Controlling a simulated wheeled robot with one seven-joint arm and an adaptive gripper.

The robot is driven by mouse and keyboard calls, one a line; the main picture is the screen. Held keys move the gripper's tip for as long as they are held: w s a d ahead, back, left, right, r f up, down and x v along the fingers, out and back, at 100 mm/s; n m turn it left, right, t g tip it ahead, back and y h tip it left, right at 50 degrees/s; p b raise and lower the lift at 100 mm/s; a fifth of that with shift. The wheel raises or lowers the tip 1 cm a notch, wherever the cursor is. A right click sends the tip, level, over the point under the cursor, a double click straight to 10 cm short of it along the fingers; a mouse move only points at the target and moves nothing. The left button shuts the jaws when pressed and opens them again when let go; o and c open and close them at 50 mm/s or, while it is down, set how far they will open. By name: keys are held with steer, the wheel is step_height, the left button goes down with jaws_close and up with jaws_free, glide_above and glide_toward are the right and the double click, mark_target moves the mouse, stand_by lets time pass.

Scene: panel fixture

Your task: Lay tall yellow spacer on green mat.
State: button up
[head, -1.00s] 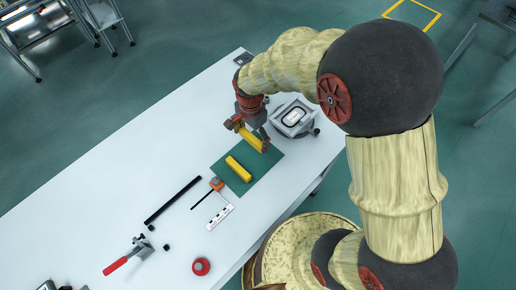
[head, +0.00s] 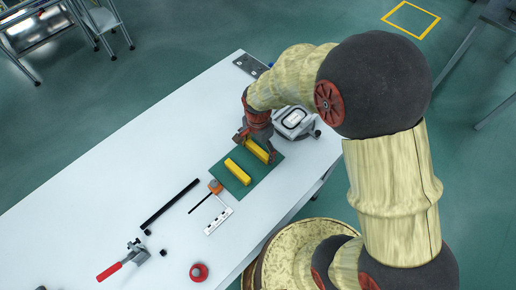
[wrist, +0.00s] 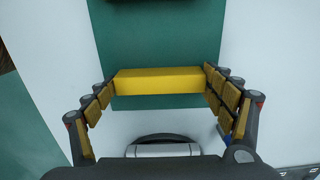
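A long yellow spacer (head: 257,151) is between the fingers of my gripper (head: 255,148), over the far right part of the green mat (head: 239,193). In the wrist view the spacer (wrist: 158,81) lies level across the picture, and the fingertips of my gripper (wrist: 158,79) meet its two ends. It is at or just above the mat (wrist: 155,40), near one mat edge; I cannot tell if it touches. A second yellow spacer (head: 237,172) lies on the mat, apart from the first and roughly parallel to it.
A grey device (head: 293,120) stands just beyond the mat. An orange-handled tool (head: 214,187), a white marked strip (head: 218,221), a black bar (head: 170,203), a red-handled clamp (head: 121,264) and a red round piece (head: 199,271) lie on the white table (head: 140,160). The table's far left is clear.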

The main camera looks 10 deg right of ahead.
steer(key=o, duration=0.4)
steer(key=shift+r, duration=0.1)
step_height(320, 180, up, 12)
steer(key=p, duration=0.4)
step_height(320, 180, up, 15)
steer(key=n+t, duration=0.3)
steer(key=n, duration=0.2)
glide_above(258, 149)
steer(key=s+d, duration=0.6)
steer(key=shift+s+d+r+n+t, duration=0.5)
steer(key=shift+s+r+n, duration=0.55)
steer(key=shift+s, duration=0.55)
steer(key=shift+s+d+r+n+t, duration=0.45)
steer(key=shift+s+r+n, duration=0.55)
steer(key=shift+s, duration=0.65)
steer(key=shift+s+d+r+n+t, duration=0.35)
steer(key=shift+s+d+r+n, duration=0.25)
steer(key=shift+s+r+n, duration=0.75)
steer(key=shift+s+f+m, duration=0.25)
steer(key=shift+f+m, duration=0.05)
